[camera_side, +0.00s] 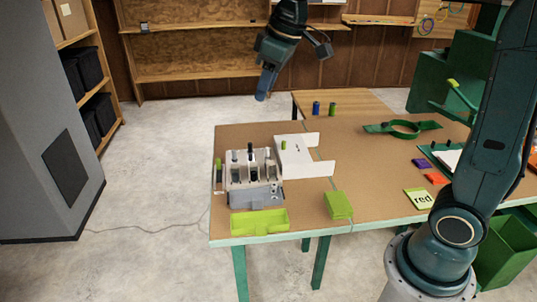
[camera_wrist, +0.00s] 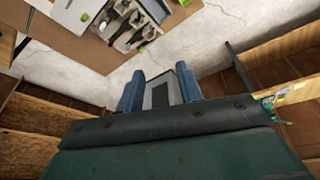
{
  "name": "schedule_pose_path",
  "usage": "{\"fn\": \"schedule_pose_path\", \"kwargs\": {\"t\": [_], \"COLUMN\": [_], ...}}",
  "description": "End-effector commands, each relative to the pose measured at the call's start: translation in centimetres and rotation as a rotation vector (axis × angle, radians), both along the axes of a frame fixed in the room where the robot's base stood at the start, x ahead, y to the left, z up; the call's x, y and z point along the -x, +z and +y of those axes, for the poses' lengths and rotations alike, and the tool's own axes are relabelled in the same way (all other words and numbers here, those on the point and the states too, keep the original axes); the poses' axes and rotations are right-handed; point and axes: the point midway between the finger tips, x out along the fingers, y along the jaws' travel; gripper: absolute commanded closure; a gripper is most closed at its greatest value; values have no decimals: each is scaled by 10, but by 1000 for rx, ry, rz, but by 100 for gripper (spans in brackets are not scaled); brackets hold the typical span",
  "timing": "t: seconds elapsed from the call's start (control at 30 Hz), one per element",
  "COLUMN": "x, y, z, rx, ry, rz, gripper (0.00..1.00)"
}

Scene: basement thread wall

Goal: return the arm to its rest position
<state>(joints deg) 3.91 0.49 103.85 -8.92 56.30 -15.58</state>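My gripper (camera_side: 262,95) hangs in the air in the side view, pointing down, behind and above the back edge of the work table (camera_side: 290,225). It touches nothing there. In the wrist view, its two blue fingers (camera_wrist: 158,84) stand apart, with a grey piece with a dark rectangle between them; I cannot tell for sure what that piece is. No held object shows. My arm's lower links stand at the right of the side view, and the upper part of the arm runs out of the frame.
Wooden shelves (camera_side: 200,55) line the back wall. A grey cabinet (camera_side: 40,130) stands left.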

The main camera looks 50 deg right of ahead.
Motion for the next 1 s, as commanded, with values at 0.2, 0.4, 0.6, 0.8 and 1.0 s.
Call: {"fn": "schedule_pose_path", "kwargs": {"t": [0.2, 0.4, 0.6, 0.8, 1.0], "x": [55, 103, 149, 191, 219], "y": [8, 6, -4, -21, -37], "z": [4, 5, 6, 4, 2], "rx": [-12, -25, -42, -59, -73], "ry": [-71, -137, -204, -268, -316], "rz": [-34, -60, -88, -116, -137], "gripper": [64, 64, 64, 64, 64]}}
